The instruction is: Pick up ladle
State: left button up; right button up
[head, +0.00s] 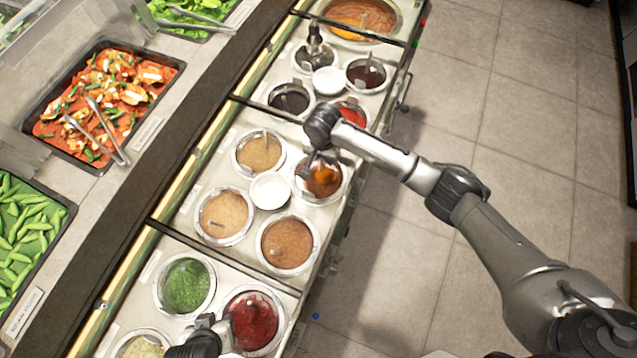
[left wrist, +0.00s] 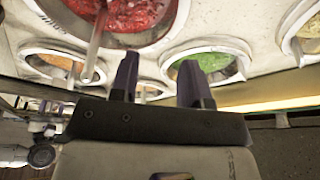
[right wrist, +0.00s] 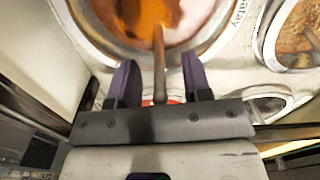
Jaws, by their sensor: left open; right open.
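In the right wrist view a ladle handle (right wrist: 159,62) rises from a well of orange sauce (right wrist: 135,20). My right gripper (right wrist: 158,80) is open, with the handle between its two fingers; I cannot tell whether they touch it. In the head view my right gripper (head: 316,162) is over this orange sauce well (head: 325,184). My left gripper (head: 208,325) is open beside the red sauce well (head: 255,322) at the bottom. In the left wrist view another ladle handle (left wrist: 97,38) stands in red sauce (left wrist: 130,14), outside the left fingers (left wrist: 158,80). The ladle bowls are hidden.
Several other sauce wells surround these, including a green one (head: 186,286) and brown ones (head: 287,243). A white bowl (head: 270,190) sits between wells. Food trays (head: 172,68) lie at left beyond a dark ledge. The tiled floor (head: 400,270) at right is open.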

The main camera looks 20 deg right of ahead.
jog(key=shift+f, duration=0.25)
pick_arm(q)
jog(key=shift+a, duration=0.15)
pick_arm(e)
jog(key=shift+c, duration=0.2)
jog(key=shift+c, duration=0.7)
grip_shut()
jog(key=shift+r, duration=0.15)
jog(key=shift+r, duration=0.35)
pick_arm(q)
notch_tip(320, 180, up, 2)
jog(key=shift+r+p, duration=0.1)
jog(key=shift+p, duration=0.95)
pick_arm(e)
notch_tip(320, 180, up, 9)
jog(key=shift+r, duration=0.1)
